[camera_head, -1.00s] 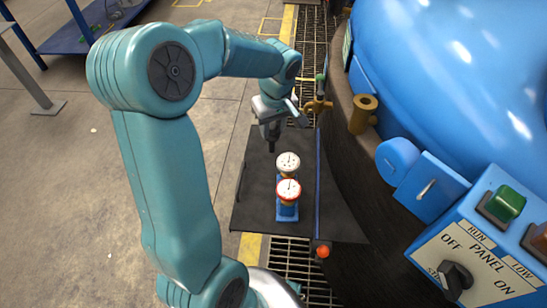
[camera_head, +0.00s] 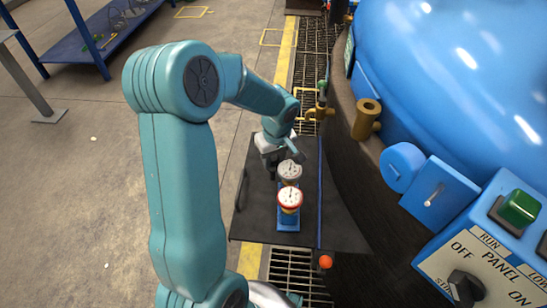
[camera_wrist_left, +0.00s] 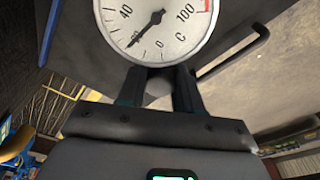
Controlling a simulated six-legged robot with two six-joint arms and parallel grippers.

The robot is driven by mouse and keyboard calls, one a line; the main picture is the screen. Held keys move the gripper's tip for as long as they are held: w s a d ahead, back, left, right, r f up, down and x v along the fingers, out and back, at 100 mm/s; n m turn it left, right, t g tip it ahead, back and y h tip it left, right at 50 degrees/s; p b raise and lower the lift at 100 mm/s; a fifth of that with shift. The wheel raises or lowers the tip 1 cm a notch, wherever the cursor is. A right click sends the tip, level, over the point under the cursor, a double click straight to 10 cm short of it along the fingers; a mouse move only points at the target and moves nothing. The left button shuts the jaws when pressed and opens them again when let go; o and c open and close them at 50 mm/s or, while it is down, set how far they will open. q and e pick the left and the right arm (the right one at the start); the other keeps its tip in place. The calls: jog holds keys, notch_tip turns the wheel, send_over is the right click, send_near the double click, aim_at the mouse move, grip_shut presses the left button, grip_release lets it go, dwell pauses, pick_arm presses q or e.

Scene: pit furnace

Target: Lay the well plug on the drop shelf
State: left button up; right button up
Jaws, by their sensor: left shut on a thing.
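My left gripper (camera_head: 273,174) is low over the dark shelf (camera_head: 255,220), just left of the farther dial. The shelf, likely the drop shelf, is flat with a blue right edge. I cannot tell whether the plug touches it. My right gripper is not in view.
A dial (camera_wrist_left: 155,25) is close beyond my fingertips. A brass socket (camera_head: 366,121) and the blue furnace (camera_head: 440,80) are right. Shelf left and front are bare.

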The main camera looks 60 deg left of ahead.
aim_at(276, 169)
pick_arm(q)
jog(key=o, duration=1)
jog(key=shift+w+r+p, duration=0.1)
jog(key=shift+r+p, duration=0.25)
jog(key=shift+p, duration=0.05)
notch_tip(276, 169, up, 11)
jog(key=d+p, duration=0.1)
jog(key=p, duration=0.1)
jog(key=shift+d+r, duration=0.2)
jog(key=shift+d, duration=0.05)
